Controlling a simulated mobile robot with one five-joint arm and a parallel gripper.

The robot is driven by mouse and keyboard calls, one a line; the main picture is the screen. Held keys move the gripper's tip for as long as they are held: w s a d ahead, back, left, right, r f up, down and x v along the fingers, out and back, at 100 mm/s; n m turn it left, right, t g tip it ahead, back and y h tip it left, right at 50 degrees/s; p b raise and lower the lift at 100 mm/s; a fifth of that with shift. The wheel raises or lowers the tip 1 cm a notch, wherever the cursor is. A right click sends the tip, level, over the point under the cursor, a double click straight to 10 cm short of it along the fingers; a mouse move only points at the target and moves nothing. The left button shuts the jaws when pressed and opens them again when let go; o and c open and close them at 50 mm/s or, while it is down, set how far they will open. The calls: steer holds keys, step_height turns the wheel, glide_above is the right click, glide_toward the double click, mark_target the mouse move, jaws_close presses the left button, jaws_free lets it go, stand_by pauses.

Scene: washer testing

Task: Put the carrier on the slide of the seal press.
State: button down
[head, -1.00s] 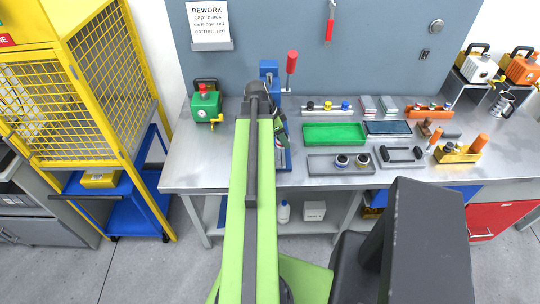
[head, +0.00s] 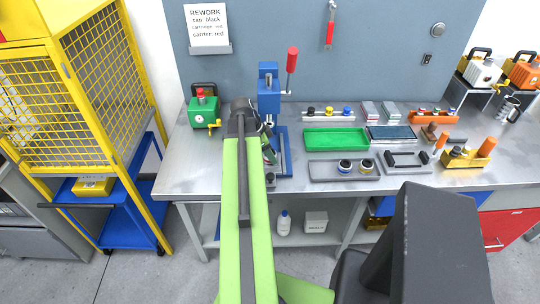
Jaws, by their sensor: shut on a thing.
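The seal press (head: 268,94) is blue with a red-handled lever (head: 291,66), standing at the back left of the bench. Its blue slide base (head: 284,143) runs toward me from the press foot, partly covered by my arm. My gripper (head: 269,152) is a small dark shape at the left side of the slide base. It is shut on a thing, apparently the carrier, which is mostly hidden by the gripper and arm. I cannot tell its colour or whether it touches the slide.
A green box with a yellow tap (head: 203,113) stands left of the press. Right of the slide are a green tray (head: 336,138) and a grey tray (head: 325,172) holding two round parts. Bare bench (head: 185,175) lies at the front left. A yellow mesh cage (head: 85,70) stands left.

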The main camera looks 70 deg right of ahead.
steer(key=shift+f, duration=0.25)
steer(key=c, duration=0.7)
jaws_free()
steer(key=shift+r, duration=0.25)
steer(key=p+v, duration=1.1)
steer(key=v, duration=0.1)
